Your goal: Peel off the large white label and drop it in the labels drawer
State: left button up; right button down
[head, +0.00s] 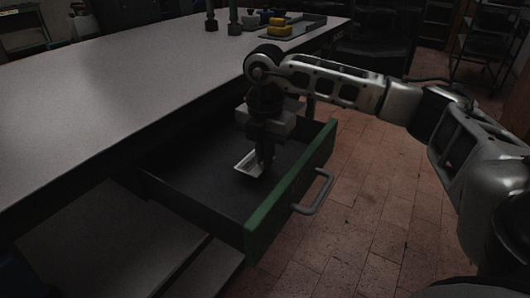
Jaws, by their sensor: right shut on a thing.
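The labels drawer (291,190) is pulled open under the bench, with a green front and a dark inside. My right gripper (262,170) points down into the drawer opening. It is shut on the white label (246,164), a small pale piece that sticks out to the left of the fingers. The label is over the drawer's dark floor; I cannot tell whether it touches it. My left gripper is not in view.
The long grey bench top (140,75) runs above the drawer and is mostly bare. A dark tray (308,24) with a yellow block (279,27) lies at its far end. The drawer's metal handle (317,194) sticks out over the tiled floor (370,215).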

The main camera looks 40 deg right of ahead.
jog(key=c, duration=1)
grip_release()
jog(key=shift+c, duration=0.2)
jog(key=shift+r, duration=0.1)
jog(key=shift+r+p, duration=2.9)
jog(key=shift+r, duration=0.5)
